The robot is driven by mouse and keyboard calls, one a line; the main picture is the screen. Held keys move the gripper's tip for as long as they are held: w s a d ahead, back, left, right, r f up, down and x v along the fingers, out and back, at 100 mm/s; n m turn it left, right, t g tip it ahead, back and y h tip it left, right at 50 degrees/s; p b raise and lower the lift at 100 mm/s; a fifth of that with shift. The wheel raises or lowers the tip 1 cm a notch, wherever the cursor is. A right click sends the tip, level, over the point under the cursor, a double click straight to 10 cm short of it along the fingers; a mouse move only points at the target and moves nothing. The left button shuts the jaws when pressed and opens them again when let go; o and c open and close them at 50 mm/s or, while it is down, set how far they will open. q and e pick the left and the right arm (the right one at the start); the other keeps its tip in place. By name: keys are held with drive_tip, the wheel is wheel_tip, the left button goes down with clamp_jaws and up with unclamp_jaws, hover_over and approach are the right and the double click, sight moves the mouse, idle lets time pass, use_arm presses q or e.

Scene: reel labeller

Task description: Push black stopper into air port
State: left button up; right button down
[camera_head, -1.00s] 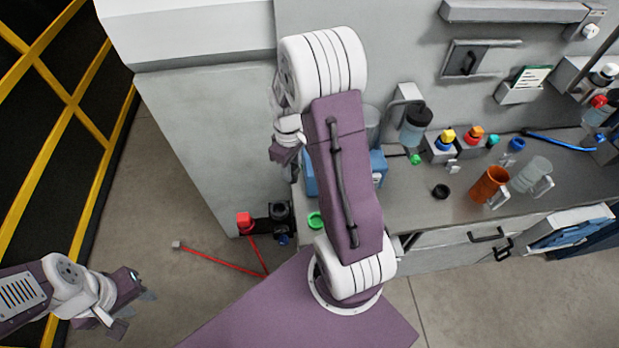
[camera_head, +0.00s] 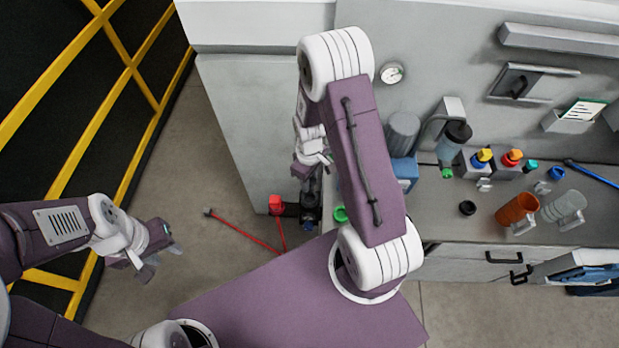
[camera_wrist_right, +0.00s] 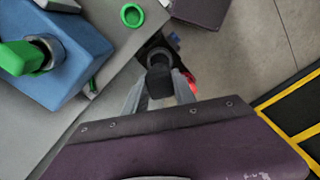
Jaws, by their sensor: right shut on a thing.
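My right gripper (camera_wrist_right: 159,92) is shut on the black stopper (camera_wrist_right: 160,84), a dark block between its two fingertips. Just past the stopper in the wrist view is a dark round fitting with a grey rim (camera_wrist_right: 159,57), which looks like the air port. The stopper overlaps its near edge; I cannot tell whether they touch. In the head view the dark fitting (camera_head: 310,198) is low beside the grey cabinet, under my right wrist, and the right fingertips are mostly hidden. My left gripper (camera_head: 163,259) is open and empty over the floor at the left.
A green ring (camera_head: 340,214) and a blue box (camera_head: 405,170) are close by on the bench. Bottles, an orange mug (camera_head: 516,208) and a black ring (camera_head: 467,208) stand farther right. Yellow-barred fencing (camera_head: 125,75) lines the left.

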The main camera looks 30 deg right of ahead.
drive_tip(key=shift+f+b, duration=0.3)
drive_tip(key=shift+f, duration=0.4)
drive_tip(key=shift+f, duration=0.1)
drive_tip(key=shift+f+b, duration=2.55)
drive_tip(key=shift+f, duration=0.6)
drive_tip(key=shift+s+f, duration=0.1)
drive_tip(key=shift+f, duration=0.3)
drive_tip(key=c, duration=0.9)
unclamp_jaws()
wheel_tip(320, 180, up, 9)
drive_tip(key=shift+r+b, duration=0.1)
drive_tip(key=shift+b, duration=0.8)
